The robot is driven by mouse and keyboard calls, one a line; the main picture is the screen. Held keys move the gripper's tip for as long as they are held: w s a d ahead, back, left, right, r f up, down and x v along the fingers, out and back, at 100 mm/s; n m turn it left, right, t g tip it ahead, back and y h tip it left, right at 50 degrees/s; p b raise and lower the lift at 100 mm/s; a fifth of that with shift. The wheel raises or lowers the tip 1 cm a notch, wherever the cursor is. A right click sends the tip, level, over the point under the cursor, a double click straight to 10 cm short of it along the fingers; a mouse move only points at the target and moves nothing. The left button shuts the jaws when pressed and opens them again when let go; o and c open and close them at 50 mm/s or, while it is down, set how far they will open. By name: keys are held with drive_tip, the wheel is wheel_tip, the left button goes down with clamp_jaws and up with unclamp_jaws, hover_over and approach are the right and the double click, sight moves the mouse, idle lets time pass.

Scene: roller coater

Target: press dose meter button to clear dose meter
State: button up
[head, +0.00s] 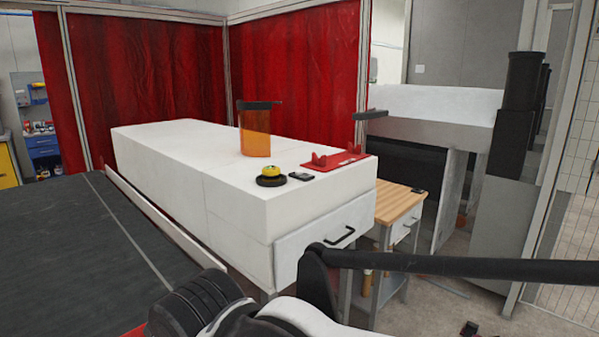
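No thing is clearly marked as the dose meter, and no button can be made out at this size. A small flat black device (301,176) lies on the white bench (220,190), near its right end. Left of it, a yellow round piece (270,170) sits on a black disc (270,181). Another small dark item (418,190) lies on the wooden-topped side table. I cannot tell which of these is the dose meter. Black and white parts of my arm show at the bottom edge, but I cannot make out my gripper.
An orange container (255,133) with a black top and a red holder (335,161) stand on the bench. The wooden side table (396,203) is at its right. A black bar (460,268) crosses the lower right foreground. A dark flat surface (80,250) fills the left.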

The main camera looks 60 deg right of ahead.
clamp_jaws()
idle(1.1)
